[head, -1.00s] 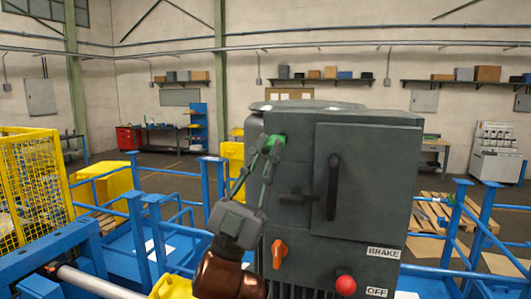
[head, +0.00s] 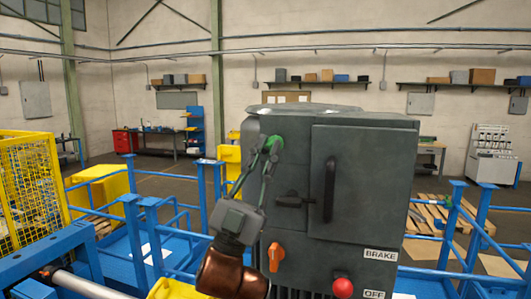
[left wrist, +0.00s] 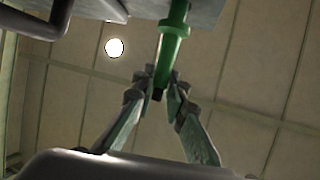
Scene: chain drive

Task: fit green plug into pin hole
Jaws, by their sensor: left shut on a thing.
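The green plug (head: 277,142) is at the upper left of the dark grey cabinet's front in the head view. In the left wrist view the plug (left wrist: 172,42) is a green stepped pin with a wider collar. My left gripper (head: 269,150) is shut on its near end, and the fingertips (left wrist: 164,84) show on both sides of it in the left wrist view. The plug's far end meets the grey cabinet face at the top of that view. The pin hole is hidden, so I cannot tell how deep the plug sits. My right gripper is not in view.
The cabinet (head: 365,160) carries a black door handle (head: 330,188), a black lever (head: 289,199), an orange knob (head: 274,257) and a red button (head: 342,287). Blue railings (head: 137,232) stand on both sides. A yellow mesh cage (head: 30,180) is at the left.

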